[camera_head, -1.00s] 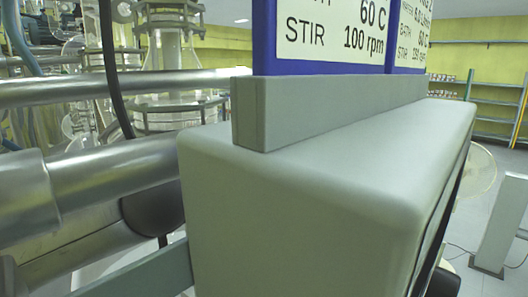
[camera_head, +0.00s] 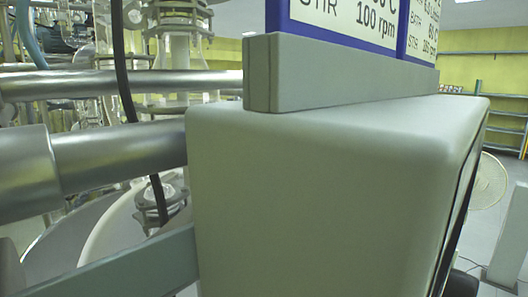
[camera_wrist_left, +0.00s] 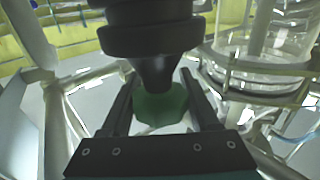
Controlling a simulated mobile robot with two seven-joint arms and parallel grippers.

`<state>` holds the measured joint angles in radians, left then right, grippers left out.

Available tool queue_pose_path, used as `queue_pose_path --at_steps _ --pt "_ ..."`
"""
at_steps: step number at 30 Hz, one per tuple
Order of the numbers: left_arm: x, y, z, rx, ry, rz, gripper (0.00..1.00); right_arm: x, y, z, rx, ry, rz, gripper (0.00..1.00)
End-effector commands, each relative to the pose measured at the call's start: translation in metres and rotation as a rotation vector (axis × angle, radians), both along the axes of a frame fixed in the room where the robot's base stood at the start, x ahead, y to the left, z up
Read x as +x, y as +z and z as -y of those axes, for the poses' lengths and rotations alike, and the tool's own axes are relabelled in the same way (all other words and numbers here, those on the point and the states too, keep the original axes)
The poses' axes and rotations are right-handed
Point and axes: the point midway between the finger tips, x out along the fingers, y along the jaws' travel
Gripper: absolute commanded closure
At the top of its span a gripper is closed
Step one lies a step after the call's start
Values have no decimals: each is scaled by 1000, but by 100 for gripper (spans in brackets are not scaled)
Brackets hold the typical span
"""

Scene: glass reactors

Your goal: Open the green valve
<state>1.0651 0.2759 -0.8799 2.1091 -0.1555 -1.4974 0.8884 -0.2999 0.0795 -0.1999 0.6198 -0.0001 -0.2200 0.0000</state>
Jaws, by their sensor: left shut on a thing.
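In the left wrist view the green valve (camera_wrist_left: 160,108) is a faceted green knob under a dark stem. My left gripper (camera_wrist_left: 157,88) has one dark finger on each side of the knob and is shut on it. The stem and the thick dark body above it hide part of the knob. The valve cannot be made out in the head view. My right gripper is in neither current view.
A large grey box (camera_head: 310,180) with a display panel (camera_head: 350,22) on top fills the middle of the head view. Metal pipes (camera_head: 110,84) and glassware (camera_head: 178,45) stand to its left. A clear glass vessel (camera_wrist_left: 262,45) is close on the right in the wrist view.

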Motion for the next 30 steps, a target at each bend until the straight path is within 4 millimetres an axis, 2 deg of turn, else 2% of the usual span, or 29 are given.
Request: queue_pose_path --at_steps 11,12,19,30 --pt "0 0 0 3 5 0 94 0 0 0 0 0 0 50" --pt "0 0 0 3 4 0 34 0 0 0 0 0 0 50" --pt "0 0 0 3 3 0 8 0 0 0 0 0 0 50" --pt "0 0 0 2 3 1 8 0 0 0 0 0 0 50"
